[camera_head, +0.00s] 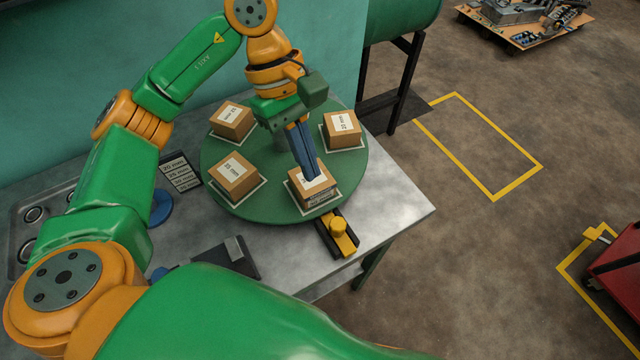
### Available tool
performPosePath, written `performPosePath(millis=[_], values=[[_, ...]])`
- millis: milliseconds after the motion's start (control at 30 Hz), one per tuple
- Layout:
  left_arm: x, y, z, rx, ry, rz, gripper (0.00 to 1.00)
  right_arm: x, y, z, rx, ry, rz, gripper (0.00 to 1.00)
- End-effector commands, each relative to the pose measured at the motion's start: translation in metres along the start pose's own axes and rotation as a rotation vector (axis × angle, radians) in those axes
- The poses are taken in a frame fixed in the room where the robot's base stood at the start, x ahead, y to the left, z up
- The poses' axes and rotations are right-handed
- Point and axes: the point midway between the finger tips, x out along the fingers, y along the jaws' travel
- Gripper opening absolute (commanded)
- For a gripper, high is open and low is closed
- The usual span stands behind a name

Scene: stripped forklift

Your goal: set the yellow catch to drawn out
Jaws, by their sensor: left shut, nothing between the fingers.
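The yellow catch (340,232) is a yellow slide with a round knob, set in a dark base at the table's front edge, just beyond the rim of the green round turntable (273,190). Whether its slide is in or out I cannot tell. My left gripper (311,174) points down, its blue fingers shut, over the front cardboard box (322,190) on the turntable. The fingertips overlap the box's top label in the picture; I cannot tell whether they touch it. The gripper is behind the catch and apart from it. My right gripper is not in view.
Three more labelled boxes (342,128), (234,177) and (231,120) stand on turntable pads. A size sign (179,172), a blue round object (160,206) and a dark block (226,256) are on the grey table (401,208). The table's right part is clear.

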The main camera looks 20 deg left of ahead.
Motion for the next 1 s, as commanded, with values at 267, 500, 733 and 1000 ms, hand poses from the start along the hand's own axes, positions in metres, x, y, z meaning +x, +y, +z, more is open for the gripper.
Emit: performPosePath(millis=[267,500,733,1000], values=[[0.051,-0.001,0.002,-0.002,-0.003,-0.006,0.0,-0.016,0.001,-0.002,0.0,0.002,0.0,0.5],[0.086,-0.001,0.001,-0.001,-0.003,-0.002,0.0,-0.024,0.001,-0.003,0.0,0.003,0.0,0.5],[0.093,-0.001,0.0,0.0,-0.001,-0.001,0.0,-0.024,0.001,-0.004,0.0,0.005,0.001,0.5],[0.098,-0.001,0.004,0.002,-0.003,0.0,0.0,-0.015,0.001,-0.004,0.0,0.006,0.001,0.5]])
